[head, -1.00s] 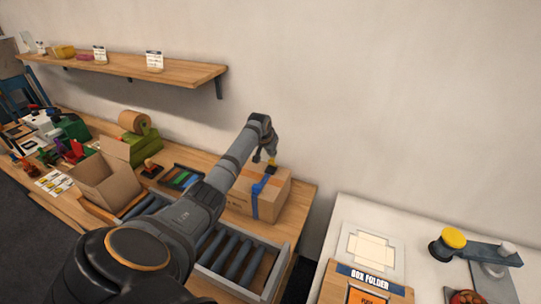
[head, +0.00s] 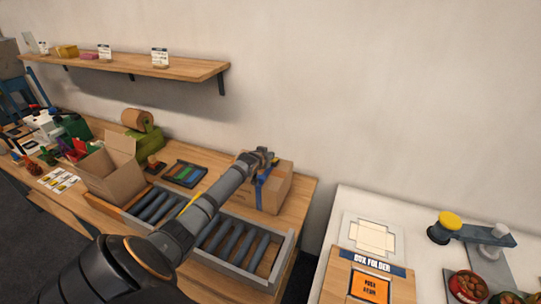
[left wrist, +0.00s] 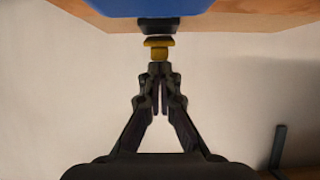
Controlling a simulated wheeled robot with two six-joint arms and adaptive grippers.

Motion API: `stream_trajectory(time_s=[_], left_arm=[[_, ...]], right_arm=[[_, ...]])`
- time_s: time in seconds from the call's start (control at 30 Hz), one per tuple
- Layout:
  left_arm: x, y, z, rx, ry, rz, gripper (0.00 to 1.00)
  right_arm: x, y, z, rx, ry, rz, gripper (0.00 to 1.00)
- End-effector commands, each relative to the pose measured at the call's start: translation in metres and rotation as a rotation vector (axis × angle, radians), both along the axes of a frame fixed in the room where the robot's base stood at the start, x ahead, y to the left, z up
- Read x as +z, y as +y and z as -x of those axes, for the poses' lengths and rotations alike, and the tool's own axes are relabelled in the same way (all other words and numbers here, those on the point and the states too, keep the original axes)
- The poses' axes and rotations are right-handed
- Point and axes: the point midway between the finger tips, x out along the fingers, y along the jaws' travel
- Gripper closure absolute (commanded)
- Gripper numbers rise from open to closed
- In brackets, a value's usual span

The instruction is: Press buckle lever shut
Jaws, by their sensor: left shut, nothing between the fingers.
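A closed cardboard box (head: 277,192) stands on the bench at the end of the roller track, with a blue strap (head: 259,192) around it. My left gripper (head: 272,158) is at the top of the box, beside the strap. In the left wrist view the shut, empty left fingertips (left wrist: 160,72) point at the yellow buckle lever (left wrist: 159,47), very close to it; I cannot tell whether they touch. The dark buckle (left wrist: 158,25) sits between the lever and the blue strap (left wrist: 145,6). In the head view my gripper hides the lever. My right gripper is not in view.
A roller track (head: 228,241) runs along the bench front. An open carton (head: 112,176) and a green tape dispenser (head: 146,142) stand left. A wall shelf (head: 130,67) is above. A white table (head: 330,232) with a box folder (head: 378,262) is at right.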

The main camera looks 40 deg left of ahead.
Motion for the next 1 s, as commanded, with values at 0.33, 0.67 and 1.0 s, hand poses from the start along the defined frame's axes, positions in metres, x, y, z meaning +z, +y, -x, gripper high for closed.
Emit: stream_trajectory(time_s=[0.33, 0.67, 1.0], left_arm=[[-0.005, -0.001, 0.003, 0.001, -0.097, -0.031, 1.0], [-0.009, 0.002, -0.006, 0.002, -0.096, -0.03, 1.0], [-0.006, 0.004, -0.012, 0.001, -0.095, -0.031, 1.0]], right_arm=[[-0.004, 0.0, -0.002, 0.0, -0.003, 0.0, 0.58], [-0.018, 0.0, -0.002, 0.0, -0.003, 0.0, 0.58], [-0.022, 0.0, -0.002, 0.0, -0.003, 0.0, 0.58]])
